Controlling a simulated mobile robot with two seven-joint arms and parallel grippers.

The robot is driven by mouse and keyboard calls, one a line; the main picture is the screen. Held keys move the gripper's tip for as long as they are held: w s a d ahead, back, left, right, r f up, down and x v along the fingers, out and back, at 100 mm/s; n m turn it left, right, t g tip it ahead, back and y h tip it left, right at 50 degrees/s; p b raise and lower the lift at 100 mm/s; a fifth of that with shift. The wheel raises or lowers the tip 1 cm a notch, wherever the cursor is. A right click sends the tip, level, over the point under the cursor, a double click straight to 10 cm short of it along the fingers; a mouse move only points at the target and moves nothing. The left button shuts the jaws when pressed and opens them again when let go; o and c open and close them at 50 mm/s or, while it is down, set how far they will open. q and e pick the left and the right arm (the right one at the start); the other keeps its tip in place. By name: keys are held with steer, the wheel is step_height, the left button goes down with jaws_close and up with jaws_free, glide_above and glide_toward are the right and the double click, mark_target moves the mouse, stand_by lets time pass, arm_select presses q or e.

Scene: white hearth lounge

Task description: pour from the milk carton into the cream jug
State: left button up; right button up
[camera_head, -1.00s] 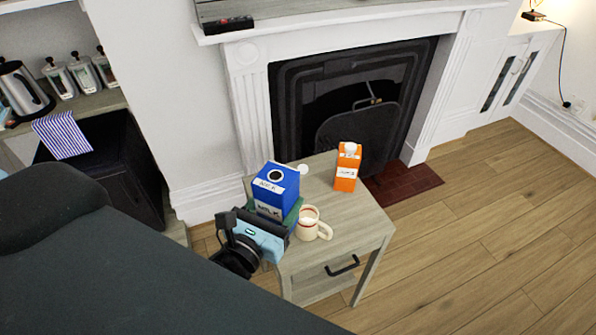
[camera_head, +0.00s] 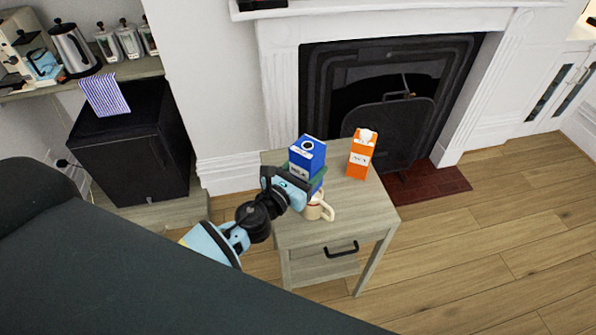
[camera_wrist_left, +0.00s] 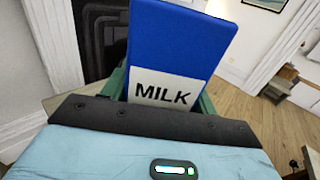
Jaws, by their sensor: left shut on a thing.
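The blue milk carton (camera_head: 306,156) stands upright over the left part of the small wooden table (camera_head: 350,208). My left gripper (camera_head: 308,180) is shut on it, with green finger parts on both sides. The carton's MILK label also shows in the left wrist view (camera_wrist_left: 165,90). The carton's base is hidden behind my gripper, so I cannot tell whether it touches the table. The cream jug (camera_head: 315,211), pale with a handle on its right, stands on the table just in front of the carton, partly covered by my gripper. My right gripper is not in view.
An orange carton (camera_head: 361,157) stands on the table's back right. The tabletop's right front is clear. A dark sofa (camera_head: 110,270) fills the near left. A fireplace (camera_head: 385,100) is behind the table, and a black cabinet (camera_head: 130,145) stands at the left.

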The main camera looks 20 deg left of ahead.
arm_select(q)
steer(key=shift+w+a+f, duration=0.1)
steer(key=shift+w, duration=0.15)
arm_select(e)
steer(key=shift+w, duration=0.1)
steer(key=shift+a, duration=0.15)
arm_select(q)
steer(key=shift+w+a, duration=0.1)
steer(key=shift+a, duration=0.1)
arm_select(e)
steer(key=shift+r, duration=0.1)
